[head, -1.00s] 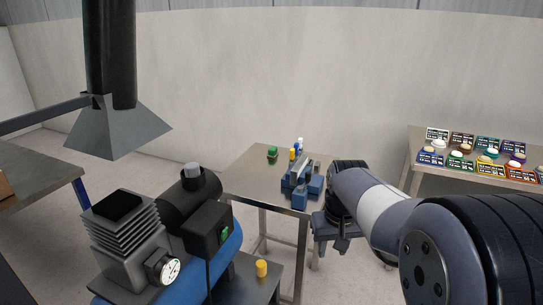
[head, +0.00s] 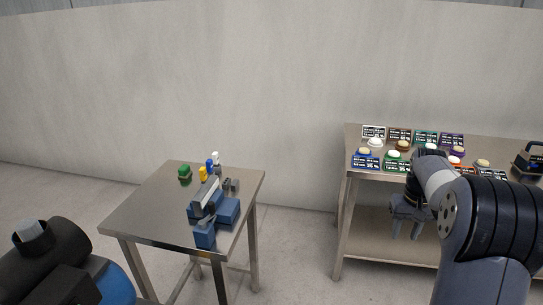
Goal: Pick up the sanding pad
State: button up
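A small green block (head: 185,171), which may be the sanding pad, lies near the back left of a small steel table (head: 150,212). It is too small to tell for certain. My gripper (head: 405,231) hangs fingers down at the right, in front of the long steel bench. Its two fingers stand apart with nothing visible between them. It is well to the right of the small table and touches nothing that I can make out.
A blue and grey vise-like device (head: 206,214) and small yellow (head: 203,174), blue and white bottles stand on the small table. The long bench (head: 353,187) holds several cards with dough-like balls. A dark machine (head: 48,258) is at lower left. Floor shows between the tables.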

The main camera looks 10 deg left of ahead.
aim_at(184, 171)
jog(key=i+l, duration=0.2)
jog(key=i, duration=0.2)
jog(key=i+l+u, duration=0.1)
jog(key=i, duration=0.3)
jog(key=i+l, duration=0.3)
jog(key=i+u, duration=0.25)
jog(key=u, duration=0.2)
jog(key=i+u, duration=0.3)
jog(key=u, duration=0.2)
jog(key=i+l+u, duration=0.1)
jog(key=i+u, duration=0.15)
jog(key=u, duration=0.2)
jog(key=i+l+u, duration=0.2)
jog(key=u, duration=0.3)
jog(key=i+l+u, duration=0.25)
jog(key=u, duration=0.2)
jog(key=i+l+u, duration=0.4)
